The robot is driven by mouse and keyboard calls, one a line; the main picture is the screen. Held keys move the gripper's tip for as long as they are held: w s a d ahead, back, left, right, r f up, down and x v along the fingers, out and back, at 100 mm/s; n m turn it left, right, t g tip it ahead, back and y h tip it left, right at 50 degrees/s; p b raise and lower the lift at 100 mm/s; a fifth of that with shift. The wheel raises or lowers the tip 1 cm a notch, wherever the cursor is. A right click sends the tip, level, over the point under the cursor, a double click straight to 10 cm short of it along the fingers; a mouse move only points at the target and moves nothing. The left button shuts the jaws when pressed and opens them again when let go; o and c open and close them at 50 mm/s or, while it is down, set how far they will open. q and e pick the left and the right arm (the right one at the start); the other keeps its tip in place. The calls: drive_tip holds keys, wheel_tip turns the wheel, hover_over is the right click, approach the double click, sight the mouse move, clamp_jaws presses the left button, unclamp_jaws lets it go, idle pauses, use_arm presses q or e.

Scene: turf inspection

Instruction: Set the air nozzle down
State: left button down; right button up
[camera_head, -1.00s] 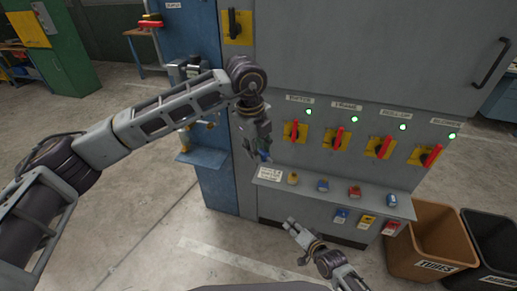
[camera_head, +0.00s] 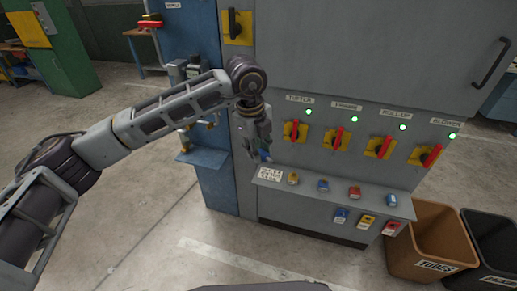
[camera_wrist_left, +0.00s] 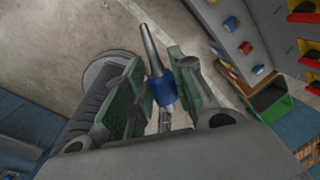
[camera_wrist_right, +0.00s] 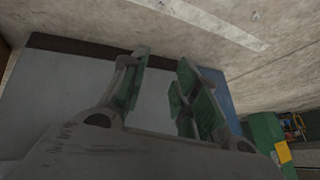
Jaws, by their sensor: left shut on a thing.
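The air nozzle (camera_wrist_left: 162,88) has a blue body and a long grey metal tip. In the left wrist view it sits between the fingers of my left gripper (camera_wrist_left: 157,72), which is shut on it, with the tip pointing out past the fingers. In the head view my left gripper (camera_head: 258,147) hangs in front of the grey cabinet, by the left end of its narrow ledge (camera_head: 335,195). Only a bit of the nozzle's blue (camera_head: 264,156) shows there. My right gripper (camera_wrist_right: 162,65) is open and empty in the right wrist view, out of the head view.
Several small coloured items stand on the ledge or hang below it. Red-handled switches (camera_head: 294,131) with green lights are above. The blue cabinet (camera_head: 217,180) with a small shelf (camera_head: 205,158) is to the left. A brown bin (camera_head: 425,225) and a black bin (camera_head: 490,240) stand at right.

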drive_tip(key=s+f+n+g, duration=0.1)
drive_tip(key=s+f, duration=0.3)
drive_tip(key=s, duration=0.5)
drive_tip(key=s+d+f+n+g+h, duration=0.1)
drive_tip(key=s+f+n+g, duration=0.1)
drive_tip(key=s+f, duration=0.3)
drive_tip(key=s+f+n+g, duration=0.2)
drive_tip(key=s+f, duration=0.2)
drive_tip(key=s, duration=0.8)
drive_tip(key=shift+s+d+f, duration=0.2)
drive_tip(key=shift+s+d, duration=0.1)
drive_tip(key=shift+s, duration=0.1)
